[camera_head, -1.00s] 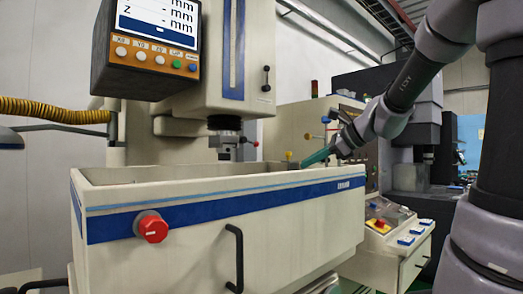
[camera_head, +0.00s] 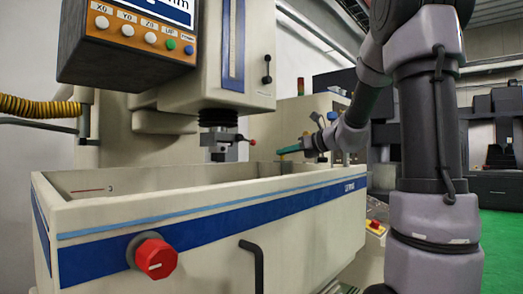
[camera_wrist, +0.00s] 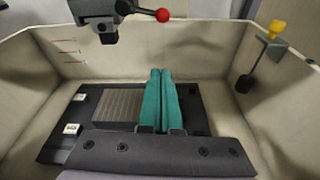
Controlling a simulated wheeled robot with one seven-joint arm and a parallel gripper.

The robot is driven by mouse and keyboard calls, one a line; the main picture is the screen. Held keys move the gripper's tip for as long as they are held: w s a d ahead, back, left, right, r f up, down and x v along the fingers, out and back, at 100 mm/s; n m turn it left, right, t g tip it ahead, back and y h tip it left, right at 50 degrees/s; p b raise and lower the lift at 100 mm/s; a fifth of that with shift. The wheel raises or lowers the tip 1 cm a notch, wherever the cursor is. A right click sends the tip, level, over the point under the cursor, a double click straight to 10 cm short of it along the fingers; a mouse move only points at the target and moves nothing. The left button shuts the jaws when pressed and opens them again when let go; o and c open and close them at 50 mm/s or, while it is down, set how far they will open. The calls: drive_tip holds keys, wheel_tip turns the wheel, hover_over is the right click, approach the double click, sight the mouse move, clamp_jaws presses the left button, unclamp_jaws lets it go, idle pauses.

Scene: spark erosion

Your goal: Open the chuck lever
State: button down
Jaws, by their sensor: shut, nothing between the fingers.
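The chuck lever is a short dark bar with a red ball end (camera_wrist: 163,15), sticking out to the right of the dark chuck (camera_wrist: 100,27) at the top of the wrist view. In the head view the chuck (camera_head: 219,147) hangs under the machine head, with the red ball (camera_head: 252,142) on its right. My gripper (camera_wrist: 160,72) has teal fingers, held together and empty. In the wrist view the fingertips lie below the lever in the picture, apart from it. In the head view my gripper (camera_head: 280,151) is to the right of the red ball, over the tank.
The open tank (camera_head: 200,205) surrounds the space below the chuck, with a dark plate (camera_wrist: 75,105) on its floor. A yellow-knobbed rod (camera_wrist: 277,28) stands at the tank's right wall. The control panel (camera_head: 140,25) hangs at upper left.

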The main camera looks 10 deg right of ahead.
sight(246, 140)
drive_tip(key=w+a+r, duration=0.1)
drive_tip(key=w+a, duration=0.5)
drive_tip(key=w, duration=0.3)
drive_tip(key=shift+a+r, duration=0.2)
drive_tip(key=shift+a, duration=0.1)
drive_tip(key=shift+w+d+r+n, duration=0.15)
drive_tip(key=shift+r+n, duration=0.15)
drive_tip(key=shift+r, duration=0.2)
drive_tip(key=shift+w+d+r+n, duration=0.1)
drive_tip(key=shift+r+n, duration=0.2)
drive_tip(key=shift+r, duration=0.15)
